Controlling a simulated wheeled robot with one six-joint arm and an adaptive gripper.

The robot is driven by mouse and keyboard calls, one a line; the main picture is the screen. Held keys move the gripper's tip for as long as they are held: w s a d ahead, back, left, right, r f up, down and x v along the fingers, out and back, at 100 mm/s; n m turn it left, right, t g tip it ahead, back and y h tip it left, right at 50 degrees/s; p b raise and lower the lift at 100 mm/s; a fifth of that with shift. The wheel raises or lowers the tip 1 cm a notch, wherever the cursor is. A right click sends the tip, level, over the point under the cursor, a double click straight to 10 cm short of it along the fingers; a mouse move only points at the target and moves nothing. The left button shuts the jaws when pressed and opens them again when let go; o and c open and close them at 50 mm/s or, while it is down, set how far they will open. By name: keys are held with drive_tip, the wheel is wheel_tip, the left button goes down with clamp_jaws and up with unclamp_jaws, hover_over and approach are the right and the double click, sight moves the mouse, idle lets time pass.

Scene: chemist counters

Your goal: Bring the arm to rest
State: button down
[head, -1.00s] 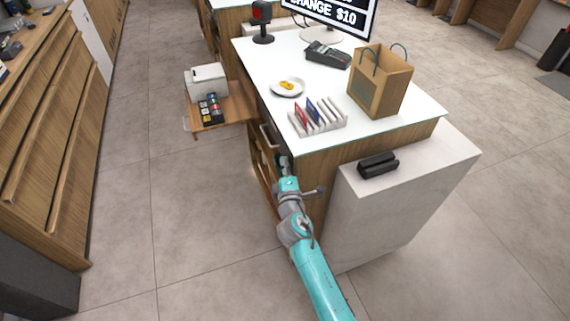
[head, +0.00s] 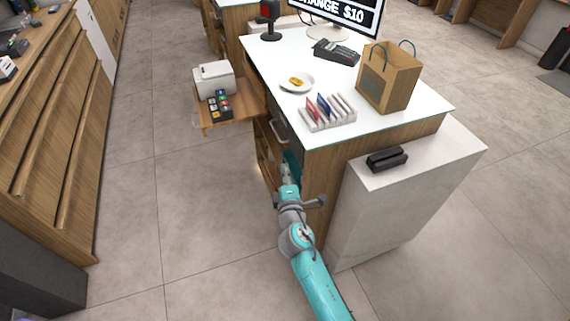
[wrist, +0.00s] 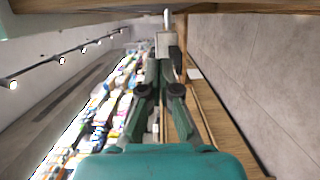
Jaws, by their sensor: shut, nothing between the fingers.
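My teal and grey arm reaches up from the bottom of the head view to the drawer side of the counter (head: 400,100). My gripper (head: 289,160) is beside the wooden drawer front, just below a metal drawer handle (head: 279,132). In the wrist view the two dark teal fingers of my gripper (wrist: 163,62) meet at their tips, shut and empty. A pale metal piece stands just beyond the fingertips there; I cannot tell whether they touch it.
On the counter are a paper bag (head: 388,80), a card rack (head: 328,116), a plate (head: 297,84) and a card terminal (head: 336,52). A side shelf (head: 240,113) holds a white printer (head: 214,78). A white ledge (head: 430,155) stands right of my arm. Floor left is clear.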

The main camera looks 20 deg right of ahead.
drive_tip(key=v, duration=0.6)
drive_tip(key=shift+s, duration=0.2)
drive_tip(key=s+f+m+g+y, duration=0.15)
drive_tip(key=s+f, duration=0.25)
drive_tip(key=s, duration=0.7)
drive_tip(key=s+f+m+y, duration=0.2)
drive_tip(key=s+f+m, duration=0.1)
drive_tip(key=s, duration=0.7)
drive_tip(key=s+r+m, duration=0.5)
drive_tip(key=s, duration=0.6)
drive_tip(key=s+r+m+g, duration=0.1)
drive_tip(key=s+r+m, duration=0.4)
drive_tip(key=s, duration=0.7)
drive_tip(key=shift+a+r+m+y, duration=0.35)
drive_tip(key=shift+r+y, duration=0.1)
drive_tip(key=shift+r, duration=0.15)
